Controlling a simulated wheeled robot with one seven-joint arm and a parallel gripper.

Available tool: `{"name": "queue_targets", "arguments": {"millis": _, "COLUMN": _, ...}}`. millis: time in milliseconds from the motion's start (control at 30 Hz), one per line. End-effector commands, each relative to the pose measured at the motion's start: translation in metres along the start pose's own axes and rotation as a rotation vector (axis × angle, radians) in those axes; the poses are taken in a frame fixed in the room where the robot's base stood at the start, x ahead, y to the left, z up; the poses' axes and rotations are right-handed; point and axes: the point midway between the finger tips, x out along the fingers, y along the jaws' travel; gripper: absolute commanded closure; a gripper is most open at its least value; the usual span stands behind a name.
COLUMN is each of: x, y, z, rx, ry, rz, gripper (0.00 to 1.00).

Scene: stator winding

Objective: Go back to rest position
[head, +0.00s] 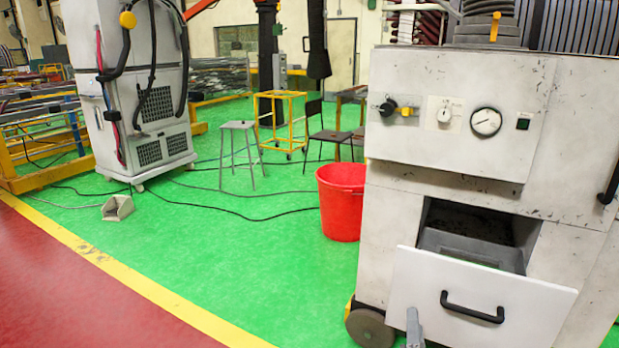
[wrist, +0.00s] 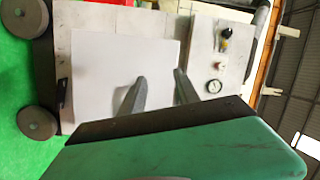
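A white machine cabinet (head: 450,130) stands at the right in the head view, with its drawer (head: 480,298) pulled open and a black handle (head: 472,307) on the drawer front. The drawer's inside shows grey, and its contents are unclear. In the wrist view the cabinet is turned sideways, with the white drawer front (wrist: 108,55) beyond the fingers. My gripper (wrist: 159,77) is open, its two grey fingers apart with nothing seen between them. In the head view only a grey tip of my gripper (head: 415,330) shows at the bottom edge, in front of the drawer's left side and left of the handle.
A red bucket (head: 341,203) stands left of the cabinet. A grey stool (head: 238,150), a dark chair (head: 330,135) and a yellow frame (head: 281,115) are behind it. Another cabinet (head: 145,110) stands at the left.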

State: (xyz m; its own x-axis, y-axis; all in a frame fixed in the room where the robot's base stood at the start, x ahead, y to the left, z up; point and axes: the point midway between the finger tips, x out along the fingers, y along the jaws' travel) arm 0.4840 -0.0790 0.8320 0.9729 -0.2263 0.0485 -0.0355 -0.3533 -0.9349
Motion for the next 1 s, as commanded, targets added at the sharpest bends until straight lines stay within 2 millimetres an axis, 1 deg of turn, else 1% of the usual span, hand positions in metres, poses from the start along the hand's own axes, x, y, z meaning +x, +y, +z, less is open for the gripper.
{"name": "queue_targets", "arguments": {"millis": 33, "x": 0.007, "y": -0.023, "z": 0.013, "rx": -0.059, "ry": -0.082, "rz": -0.003, "gripper": 0.62}}
{"name": "queue_targets", "arguments": {"millis": 133, "x": 0.013, "y": -0.05, "z": 0.049, "rx": -0.233, "ry": -0.29, "rz": 0.021, "gripper": 0.62}}
{"name": "queue_targets", "arguments": {"millis": 200, "x": 0.011, "y": -0.067, "z": 0.072, "rx": -0.389, "ry": -0.453, "rz": 0.052, "gripper": 0.62}}
{"name": "queue_targets", "arguments": {"millis": 267, "x": 0.003, "y": -0.077, "z": 0.084, "rx": -0.528, "ry": -0.585, "rz": 0.092, "gripper": 0.62}}
{"name": "queue_targets", "arguments": {"millis": 333, "x": -0.01, "y": -0.086, "z": 0.088, "rx": -0.682, "ry": -0.725, "rz": 0.152, "gripper": 0.62}}
{"name": "queue_targets", "arguments": {"millis": 367, "x": -0.017, "y": -0.09, "z": 0.086, "rx": -0.746, "ry": -0.781, "rz": 0.181, "gripper": 0.62}}
{"name": "queue_targets", "arguments": {"millis": 433, "x": -0.036, "y": -0.1, "z": 0.076, "rx": -0.881, "ry": -0.9, "rz": 0.259, "gripper": 0.62}}
{"name": "queue_targets", "arguments": {"millis": 467, "x": -0.046, "y": -0.105, "z": 0.069, "rx": -0.933, "ry": -0.95, "rz": 0.297, "gripper": 0.62}}
{"name": "queue_targets", "arguments": {"millis": 500, "x": -0.06, "y": -0.112, "z": 0.057, "rx": -0.995, "ry": -1.011, "rz": 0.349, "gripper": 0.62}}
{"name": "queue_targets", "arguments": {"millis": 567, "x": -0.082, "y": -0.123, "z": 0.039, "rx": -1.068, "ry": -1.097, "rz": 0.427, "gripper": 0.62}}
{"name": "queue_targets", "arguments": {"millis": 600, "x": -0.096, "y": -0.131, "z": 0.028, "rx": -1.102, "ry": -1.147, "rz": 0.475, "gripper": 0.62}}
{"name": "queue_targets", "arguments": {"millis": 700, "x": -0.126, "y": -0.145, "z": 0.005, "rx": -1.15, "ry": -1.242, "rz": 0.568, "gripper": 0.62}}
{"name": "queue_targets", "arguments": {"millis": 767, "x": -0.138, "y": -0.149, "z": -0.002, "rx": -1.159, "ry": -1.276, "rz": 0.602, "gripper": 0.62}}
{"name": "queue_targets", "arguments": {"millis": 833, "x": -0.145, "y": -0.151, "z": -0.005, "rx": -1.163, "ry": -1.298, "rz": 0.622, "gripper": 0.62}}
{"name": "queue_targets", "arguments": {"millis": 1000, "x": -0.147, "y": -0.148, "z": -0.005, "rx": -1.162, "ry": -1.303, "rz": 0.628, "gripper": 0.62}}
